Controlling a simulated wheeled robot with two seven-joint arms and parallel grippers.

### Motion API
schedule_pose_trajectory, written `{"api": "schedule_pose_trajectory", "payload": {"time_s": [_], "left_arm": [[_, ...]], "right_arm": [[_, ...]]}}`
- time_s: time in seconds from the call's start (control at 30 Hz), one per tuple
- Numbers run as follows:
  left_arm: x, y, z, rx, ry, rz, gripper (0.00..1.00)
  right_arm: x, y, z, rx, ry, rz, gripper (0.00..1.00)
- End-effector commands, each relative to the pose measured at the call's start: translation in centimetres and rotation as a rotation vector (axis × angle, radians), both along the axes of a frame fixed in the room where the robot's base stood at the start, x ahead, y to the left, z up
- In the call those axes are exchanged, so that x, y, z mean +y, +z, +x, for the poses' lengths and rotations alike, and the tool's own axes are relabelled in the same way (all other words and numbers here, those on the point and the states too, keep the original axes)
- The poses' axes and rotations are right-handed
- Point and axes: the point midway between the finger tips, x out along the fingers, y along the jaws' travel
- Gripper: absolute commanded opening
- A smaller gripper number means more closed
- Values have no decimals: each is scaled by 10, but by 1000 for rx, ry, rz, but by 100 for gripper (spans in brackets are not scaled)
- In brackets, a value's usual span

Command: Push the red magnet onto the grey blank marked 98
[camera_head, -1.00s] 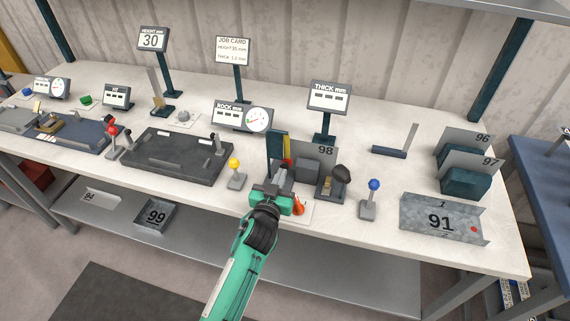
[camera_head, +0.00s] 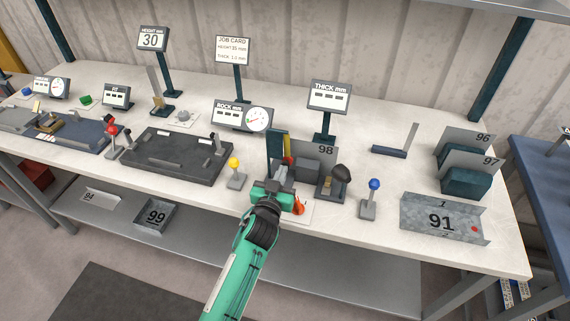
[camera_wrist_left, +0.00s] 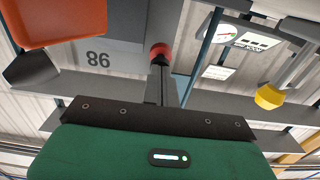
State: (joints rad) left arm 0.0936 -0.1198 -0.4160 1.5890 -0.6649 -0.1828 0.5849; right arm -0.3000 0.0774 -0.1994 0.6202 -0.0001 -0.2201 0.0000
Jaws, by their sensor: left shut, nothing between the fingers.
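The grey blank marked 98 (camera_head: 326,150) stands upright toward the middle of the bench; its face and upside-down number also show in the left wrist view (camera_wrist_left: 105,50). The red magnet (camera_wrist_left: 161,52) is a small round red piece at the end of my shut fingers in the wrist view, in front of the blank's plane. I cannot tell whether it touches the blank. My left gripper (camera_head: 281,171) is shut and empty, left of the number and in front of the blank; its fingers also show in the wrist view (camera_wrist_left: 161,70). My right gripper is out of view.
An orange-red handle (camera_head: 299,207) stands close to the gripper's right. A yellow-knobbed lever (camera_head: 235,164) is to the left, a black knob (camera_head: 341,173) and a blue-knobbed lever (camera_head: 374,185) to the right. The bent part 91 (camera_head: 440,220) lies farther right.

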Motion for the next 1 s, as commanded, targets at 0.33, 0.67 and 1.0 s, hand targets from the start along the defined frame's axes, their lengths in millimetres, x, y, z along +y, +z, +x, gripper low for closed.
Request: {"api": "schedule_pose_trajectory", "payload": {"time_s": [0.33,0.67,1.0], "left_arm": [[-2,0,7,0,0,0,0],[-4,0,11,0,0,-1,0],[-3,0,10,0,0,0,0]], "right_arm": [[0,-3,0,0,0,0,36],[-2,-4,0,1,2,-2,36],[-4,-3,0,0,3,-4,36]]}}
